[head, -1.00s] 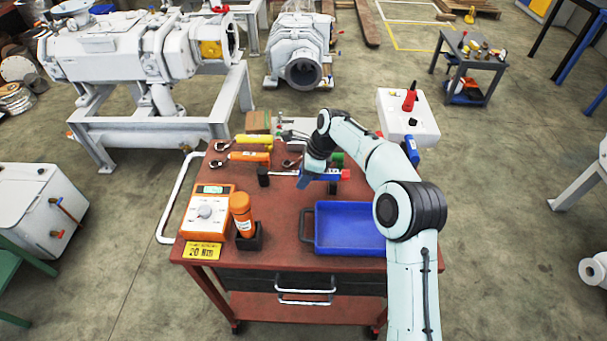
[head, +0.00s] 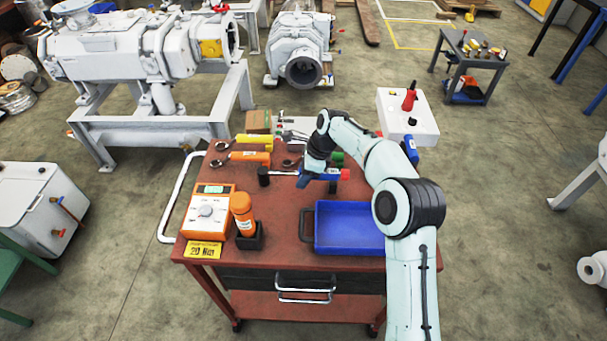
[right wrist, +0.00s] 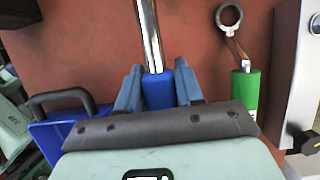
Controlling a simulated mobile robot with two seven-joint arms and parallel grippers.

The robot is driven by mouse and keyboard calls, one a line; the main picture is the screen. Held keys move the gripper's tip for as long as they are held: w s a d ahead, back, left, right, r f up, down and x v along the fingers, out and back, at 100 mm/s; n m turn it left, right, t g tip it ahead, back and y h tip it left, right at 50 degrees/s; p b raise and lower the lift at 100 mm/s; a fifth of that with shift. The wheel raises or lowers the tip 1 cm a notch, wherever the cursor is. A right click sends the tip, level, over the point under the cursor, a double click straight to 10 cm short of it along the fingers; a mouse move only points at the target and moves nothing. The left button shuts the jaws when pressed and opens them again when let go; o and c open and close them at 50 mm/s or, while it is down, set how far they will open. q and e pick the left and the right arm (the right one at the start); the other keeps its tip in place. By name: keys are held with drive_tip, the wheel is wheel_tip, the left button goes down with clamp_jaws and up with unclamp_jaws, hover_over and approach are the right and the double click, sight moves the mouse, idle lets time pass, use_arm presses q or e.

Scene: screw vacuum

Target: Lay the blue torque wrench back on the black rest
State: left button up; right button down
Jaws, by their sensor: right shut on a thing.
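My right gripper (right wrist: 158,90) is shut on the blue handle of the torque wrench (right wrist: 157,92). The wrench's silver shaft runs forward out of the right wrist view. In the head view the wrench (head: 284,173) lies level, shaft to the left and red end to the right, over the rear half of the red-brown cart top. My right gripper (head: 318,178) hides part of the handle. A short black upright piece (head: 263,177), perhaps part of the black rest, stands at the shaft's left end. I cannot tell whether the wrench touches it. My left gripper is not in view.
A blue tray (head: 350,247) is at the front right of the cart. Wrenches with yellow (head: 255,140), orange (head: 250,158) and green (right wrist: 243,95) handles lie nearby. An orange tester (head: 207,212) and an orange bottle (head: 242,210) stand front left. The front middle is bare.

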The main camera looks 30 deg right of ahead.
drive_tip(key=shift+f, duration=0.5)
idle(0.3)
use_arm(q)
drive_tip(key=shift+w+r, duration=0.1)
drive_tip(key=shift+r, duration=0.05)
use_arm(e)
drive_tip(key=shift+f, duration=0.25)
idle(0.4)
unclamp_jaws()
use_arm(q)
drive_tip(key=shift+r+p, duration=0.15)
drive_tip(key=shift+p, duration=0.15)
use_arm(e)
drive_tip(key=shift+r, duration=0.1)
idle(0.4)
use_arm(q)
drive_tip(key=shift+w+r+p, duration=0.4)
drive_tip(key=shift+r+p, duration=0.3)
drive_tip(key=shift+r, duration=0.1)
use_arm(e)
drive_tip(key=shift+r, duration=0.9)
